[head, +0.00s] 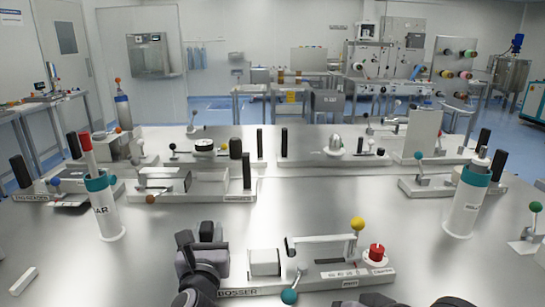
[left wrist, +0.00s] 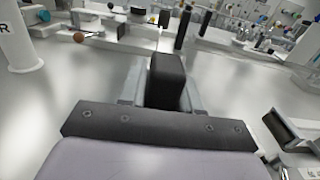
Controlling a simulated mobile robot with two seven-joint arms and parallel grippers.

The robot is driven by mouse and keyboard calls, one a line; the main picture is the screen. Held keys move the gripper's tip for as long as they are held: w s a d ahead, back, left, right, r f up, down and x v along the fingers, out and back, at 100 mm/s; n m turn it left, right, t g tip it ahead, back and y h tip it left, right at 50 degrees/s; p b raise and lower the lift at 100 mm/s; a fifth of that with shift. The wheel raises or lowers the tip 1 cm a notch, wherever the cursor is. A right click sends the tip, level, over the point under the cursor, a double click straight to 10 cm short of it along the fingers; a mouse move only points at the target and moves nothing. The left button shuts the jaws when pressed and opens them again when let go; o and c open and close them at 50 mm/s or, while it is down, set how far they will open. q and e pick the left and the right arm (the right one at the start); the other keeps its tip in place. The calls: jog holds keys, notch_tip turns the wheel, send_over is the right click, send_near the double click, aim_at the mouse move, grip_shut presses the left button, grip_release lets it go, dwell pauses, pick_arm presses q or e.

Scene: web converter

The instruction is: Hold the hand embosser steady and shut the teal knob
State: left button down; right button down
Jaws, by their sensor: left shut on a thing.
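The hand embosser (head: 320,278) is a pale base at the front middle of the table in the head view, its label partly covered by my left arm. It bears a white block, a long white bar, a lever with a yellow ball (head: 357,223) and a red knob (head: 377,251). The teal knob (head: 289,296) sits on a short lever at its front edge, with nothing of mine touching it. My left gripper (head: 203,249) is shut on the black upright post (left wrist: 166,80) at the embosser's left end. Dark parts of my right arm show at the bottom right edge; its fingers are not clear.
White cylinders with teal collars stand at left (head: 103,208) and right (head: 466,202). Several other lever devices (head: 195,185) stand behind the embosser. A small white bar (head: 23,281) lies at the front left. The table (head: 330,215) is bare just behind the embosser.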

pick_arm(q)
jog(key=shift+f, duration=0.35)
jog(key=c, duration=0.7)
grip_release()
jog(key=shift+r, duration=0.2)
jog(key=shift+s, duration=0.1)
jog(key=s, duration=1.2)
jog(key=shift+d, duration=0.35)
